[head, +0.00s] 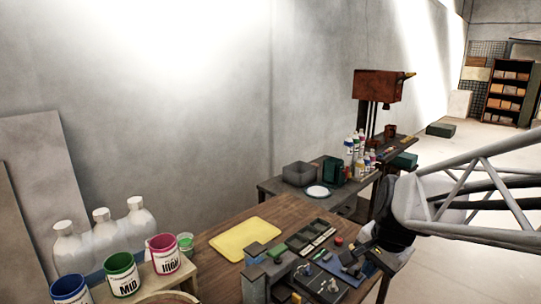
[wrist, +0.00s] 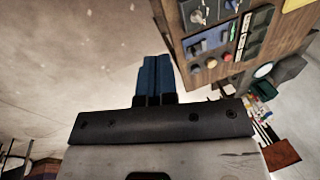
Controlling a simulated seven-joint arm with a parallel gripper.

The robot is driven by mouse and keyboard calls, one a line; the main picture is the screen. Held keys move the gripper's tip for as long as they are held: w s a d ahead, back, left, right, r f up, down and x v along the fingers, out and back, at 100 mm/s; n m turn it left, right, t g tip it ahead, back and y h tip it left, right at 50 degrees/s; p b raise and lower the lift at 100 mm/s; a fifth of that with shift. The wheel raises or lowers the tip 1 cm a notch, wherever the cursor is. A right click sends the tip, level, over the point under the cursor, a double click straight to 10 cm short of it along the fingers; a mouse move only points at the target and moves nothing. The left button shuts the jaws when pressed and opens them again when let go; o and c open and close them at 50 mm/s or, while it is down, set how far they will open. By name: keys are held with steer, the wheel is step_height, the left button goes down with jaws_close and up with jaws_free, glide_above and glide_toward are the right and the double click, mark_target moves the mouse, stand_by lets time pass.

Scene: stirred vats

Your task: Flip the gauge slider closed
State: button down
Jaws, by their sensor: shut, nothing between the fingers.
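Several small control units stand on the wooden bench (head: 235,218). A dark box with metal levers or knobs (head: 318,283) is at its front edge; its knob (wrist: 197,16) also shows at the top of the wrist view. A unit with a blue face (wrist: 203,45) sits beside it. I cannot tell which part is the gauge slider or how it is set. My gripper (wrist: 154,60) has blue fingers pressed together, empty, and points past the bench edge in the wrist view. In the head view it is low at the right end of the bench, partly hidden by my arm.
A yellow tray (head: 247,239) lies on the bench. Labelled paint cans (head: 163,254) and white jugs (head: 139,218) stand at the left. Open floor lies right.

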steer(key=s+a+r+n+h, duration=0.1)
steer(key=s+a+r+n, duration=0.1)
steer(key=s+n, duration=0.8)
steer(key=shift+s+a+h, duration=0.3)
steer(key=shift+s+a, duration=0.05)
steer(key=shift+s, duration=1.6)
steer(key=c, duration=1.8)
jaws_free()
steer(key=shift+c, duration=0.2)
